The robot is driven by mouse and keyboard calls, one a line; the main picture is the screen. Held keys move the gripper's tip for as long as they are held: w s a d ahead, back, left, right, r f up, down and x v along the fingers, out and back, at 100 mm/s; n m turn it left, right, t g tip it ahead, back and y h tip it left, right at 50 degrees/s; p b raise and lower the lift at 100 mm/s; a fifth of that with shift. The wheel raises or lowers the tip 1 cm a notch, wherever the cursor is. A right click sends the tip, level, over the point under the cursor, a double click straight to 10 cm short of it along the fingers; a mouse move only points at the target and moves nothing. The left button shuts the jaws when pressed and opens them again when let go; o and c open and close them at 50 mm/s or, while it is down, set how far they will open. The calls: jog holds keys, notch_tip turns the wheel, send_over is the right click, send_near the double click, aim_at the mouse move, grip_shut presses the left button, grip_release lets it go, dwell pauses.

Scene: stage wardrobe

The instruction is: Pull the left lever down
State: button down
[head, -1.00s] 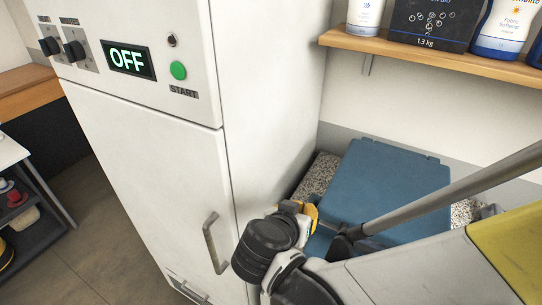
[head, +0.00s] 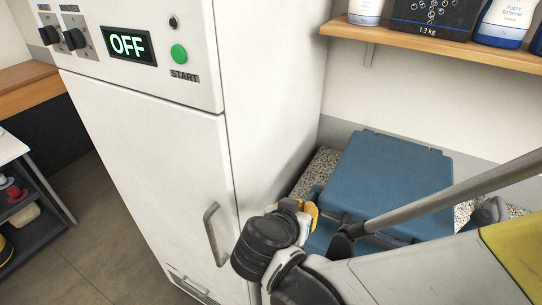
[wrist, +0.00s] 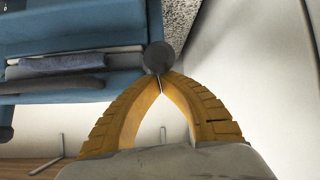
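In the wrist view my gripper (wrist: 162,80) has its two yellow fingers brought together at the tips. A dark grey round knob (wrist: 158,57) sits right at the fingertips, seemingly the end of a lever. Its shaft is hidden, and I cannot tell whether the fingers touch it. In the head view my gripper (head: 312,212) is mostly hidden behind my dark wrist joint, beside the blue machine (head: 390,180). I cannot make out the left lever in the head view.
A white cabinet (head: 150,150) with a door handle (head: 214,235), a display reading OFF (head: 128,46) and a green start button (head: 179,54) stands to the left. A wooden shelf (head: 440,46) with bottles is above. A grey rod (head: 450,190) crosses at right.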

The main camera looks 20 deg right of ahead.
aim_at(304, 207)
jog(key=w+r+p, duration=0.1)
jog(key=w+d+r+p, duration=0.1)
jog(key=r, duration=0.1)
jog(key=shift+d+r, duration=0.15)
jog(key=shift+d, duration=0.05)
jog(key=a+f+p+v, duration=0.1)
jog(key=p+v, duration=0.2)
jog(key=v, duration=0.6)
jog(key=shift+s+f, duration=0.25)
jog(key=shift+s, duration=0.3)
jog(key=shift+a, duration=0.1)
